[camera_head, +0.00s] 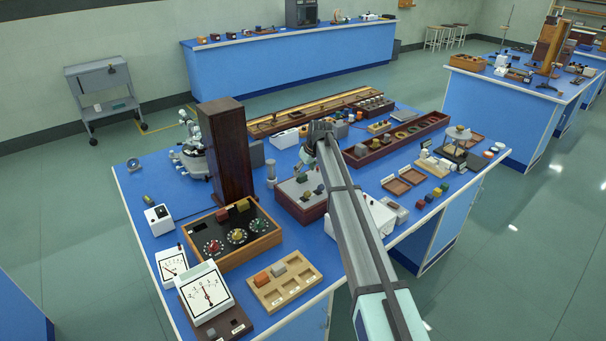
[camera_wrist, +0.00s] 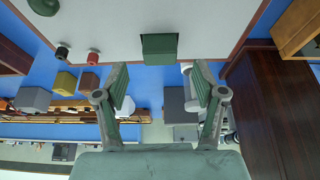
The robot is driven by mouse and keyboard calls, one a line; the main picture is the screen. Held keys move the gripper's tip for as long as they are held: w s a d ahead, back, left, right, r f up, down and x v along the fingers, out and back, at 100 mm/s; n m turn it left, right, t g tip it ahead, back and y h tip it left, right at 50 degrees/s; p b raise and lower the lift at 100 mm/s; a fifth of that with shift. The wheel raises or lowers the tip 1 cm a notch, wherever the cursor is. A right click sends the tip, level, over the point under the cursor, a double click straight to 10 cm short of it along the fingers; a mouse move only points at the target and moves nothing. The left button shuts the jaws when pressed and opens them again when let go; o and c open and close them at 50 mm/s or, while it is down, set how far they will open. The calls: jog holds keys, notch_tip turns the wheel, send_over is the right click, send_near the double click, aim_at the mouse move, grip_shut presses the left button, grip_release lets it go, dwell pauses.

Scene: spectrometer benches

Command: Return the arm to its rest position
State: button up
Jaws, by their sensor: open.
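My arm (camera_head: 355,235) reaches forward over the blue bench, with my gripper (camera_head: 308,154) at its far end, partly hidden by the arm. In the wrist view my gripper (camera_wrist: 159,82) has its two green-padded fingers spread apart, with nothing held between them. A green block (camera_wrist: 159,46) shows just beyond the gap between the fingers, on a pale panel (camera_wrist: 110,22). The same panel tops a dark-sided box (camera_head: 290,202) below my gripper in the head view.
A dial box (camera_head: 232,240), a meter (camera_head: 205,293) and a wooden tray (camera_head: 285,285) fill the near left. A long dark tray (camera_head: 440,120) lies to the right.

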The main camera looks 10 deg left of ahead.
jog(key=v, duration=0.9)
jog(key=shift+f, duration=0.1)
